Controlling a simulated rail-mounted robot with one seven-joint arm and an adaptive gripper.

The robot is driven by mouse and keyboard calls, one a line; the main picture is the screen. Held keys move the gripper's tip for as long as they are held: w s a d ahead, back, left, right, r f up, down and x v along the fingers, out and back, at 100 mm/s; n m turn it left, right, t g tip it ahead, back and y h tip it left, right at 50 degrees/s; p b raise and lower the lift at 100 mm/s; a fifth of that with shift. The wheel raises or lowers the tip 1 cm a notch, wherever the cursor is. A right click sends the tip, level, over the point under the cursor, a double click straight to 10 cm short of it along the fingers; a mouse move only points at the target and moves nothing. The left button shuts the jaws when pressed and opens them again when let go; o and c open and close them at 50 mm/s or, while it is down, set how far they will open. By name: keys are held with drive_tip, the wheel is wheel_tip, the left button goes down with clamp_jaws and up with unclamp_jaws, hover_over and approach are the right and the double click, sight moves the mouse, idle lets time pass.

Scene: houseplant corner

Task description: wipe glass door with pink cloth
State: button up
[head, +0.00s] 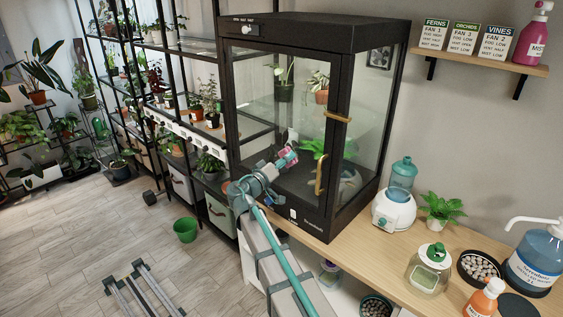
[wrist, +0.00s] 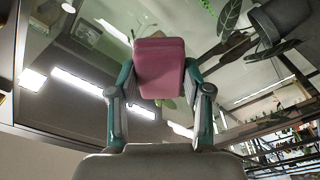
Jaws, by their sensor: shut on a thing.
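The black-framed cabinet has a glass door (head: 255,105) in front, which appears shut, with a vertical brass handle (head: 321,174) low on its right side. My gripper (head: 284,157) is at the lower middle of the door in the head view. It is shut on the folded pink cloth (head: 291,153). In the wrist view the cloth (wrist: 160,66) sits as a thick pad between both fingers of my gripper (wrist: 160,98), facing the glass (wrist: 95,50). I cannot tell whether the cloth touches the glass. Part of the cloth is hidden by the fingers.
Potted plants stand inside the cabinet. The wooden counter (head: 390,250) at right holds a white humidifier (head: 394,212), a small fern (head: 440,207), jars and bottles. A wall shelf (head: 482,63) carries cards and a pink spray bottle (head: 533,33). A green bucket (head: 186,230) stands on the floor.

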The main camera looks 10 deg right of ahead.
drive_tip(key=shift+s+d+b, duration=0.3)
drive_tip(key=shift+s+d, duration=0.05)
drive_tip(key=shift+s, duration=0.2)
drive_tip(key=shift+s+d+b, duration=0.3)
drive_tip(key=shift+s, duration=0.2)
drive_tip(key=shift+w+d+f+b, duration=0.1)
drive_tip(key=shift+w+b, duration=0.05)
drive_tip(key=shift+b, duration=0.4)
drive_tip(key=shift+w+a+b, duration=0.55)
drive_tip(key=shift+w+b, duration=0.1)
drive_tip(key=shift+w, duration=0.25)
drive_tip(key=shift+w+a+b, duration=0.55)
drive_tip(key=shift+w+b, duration=0.05)
drive_tip(key=shift+w, duration=0.25)
drive_tip(key=shift+r, duration=0.2)
drive_tip(key=shift+b+v, duration=0.95)
drive_tip(key=shift+v, duration=2)
